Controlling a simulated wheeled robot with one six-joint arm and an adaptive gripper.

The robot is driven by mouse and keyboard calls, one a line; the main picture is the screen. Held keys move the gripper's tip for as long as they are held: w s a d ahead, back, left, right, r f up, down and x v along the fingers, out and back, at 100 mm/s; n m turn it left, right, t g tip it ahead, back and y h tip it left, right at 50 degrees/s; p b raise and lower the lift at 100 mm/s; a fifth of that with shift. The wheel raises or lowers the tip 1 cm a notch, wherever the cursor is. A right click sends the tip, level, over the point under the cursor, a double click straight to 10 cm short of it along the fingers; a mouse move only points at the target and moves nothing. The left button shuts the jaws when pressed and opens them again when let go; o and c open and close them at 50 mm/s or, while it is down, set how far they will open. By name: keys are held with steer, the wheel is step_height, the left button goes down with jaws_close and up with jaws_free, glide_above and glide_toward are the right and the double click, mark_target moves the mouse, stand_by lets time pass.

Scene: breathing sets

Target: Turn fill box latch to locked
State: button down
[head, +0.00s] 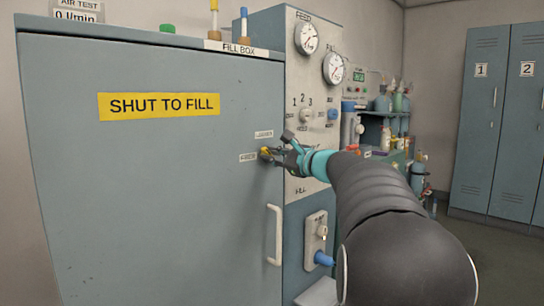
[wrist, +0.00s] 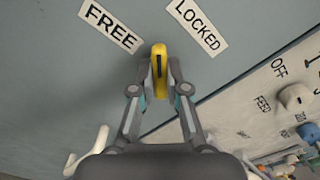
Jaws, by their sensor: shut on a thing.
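The fill box (head: 190,200) is a grey-blue cabinet with its door shut. Its yellow latch (head: 265,152) sits near the door's right edge, beside the FREE label (head: 248,157) and below the LOCKED label (head: 264,134). My gripper (head: 274,154) is shut on the latch. In the wrist view the latch (wrist: 159,70) lies between my two fingertips, with its end pointing up the picture, between the FREE label (wrist: 112,27) at upper left and the LOCKED label (wrist: 198,27) at upper right. The fingers partly hide the latch's sides.
A pale door handle (head: 274,235) stands out below the latch.

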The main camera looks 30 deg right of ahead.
steer(key=c, duration=1.2)
jaws_free()
steer(key=v, duration=1.2)
